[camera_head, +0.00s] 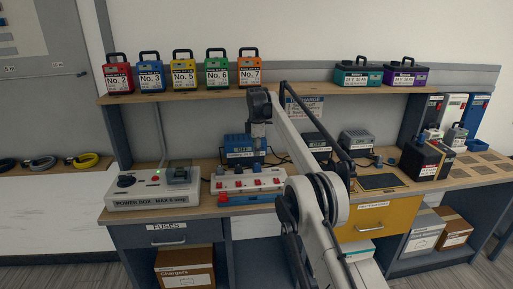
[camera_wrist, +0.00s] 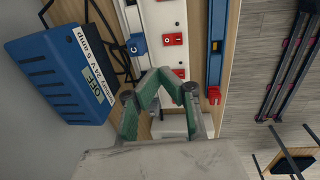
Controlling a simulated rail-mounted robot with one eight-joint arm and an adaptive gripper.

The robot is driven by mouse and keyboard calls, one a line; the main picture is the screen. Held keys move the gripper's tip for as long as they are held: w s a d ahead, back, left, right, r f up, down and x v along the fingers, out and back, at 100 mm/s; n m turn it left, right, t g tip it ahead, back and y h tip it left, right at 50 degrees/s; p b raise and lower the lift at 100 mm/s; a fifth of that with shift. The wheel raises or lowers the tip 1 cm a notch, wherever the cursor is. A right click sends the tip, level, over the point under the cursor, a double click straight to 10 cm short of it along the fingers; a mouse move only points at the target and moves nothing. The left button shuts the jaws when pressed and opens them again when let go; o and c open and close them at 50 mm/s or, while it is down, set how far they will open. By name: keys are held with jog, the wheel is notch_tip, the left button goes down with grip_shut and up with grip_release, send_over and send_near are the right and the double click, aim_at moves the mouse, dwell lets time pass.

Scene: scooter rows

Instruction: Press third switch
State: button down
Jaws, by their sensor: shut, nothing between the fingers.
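The white power strip (camera_head: 245,181) lies on the workbench with a row of red switches and sockets; it also shows in the wrist view (camera_wrist: 163,14). In the wrist view one red switch (camera_wrist: 172,39) is clear, and another (camera_wrist: 179,73) sits close to the fingertips. A blue plug (camera_wrist: 137,44) is beside the first switch. My gripper (camera_head: 258,150) is above and behind the strip in the head view, pointing down. In the wrist view its fingertips (camera_wrist: 162,76) are together and empty, over the strip. They hide part of it; I cannot tell whether they touch it.
A blue charger (camera_wrist: 60,75) labelled OFF stands close beside my gripper. A blue bar with a red end (camera_wrist: 215,45) lies along the strip's front. The power box (camera_head: 152,188) is left of the strip. Numbered batteries (camera_head: 183,76) stand on the shelf above.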

jog(key=shift+r, duration=0.5)
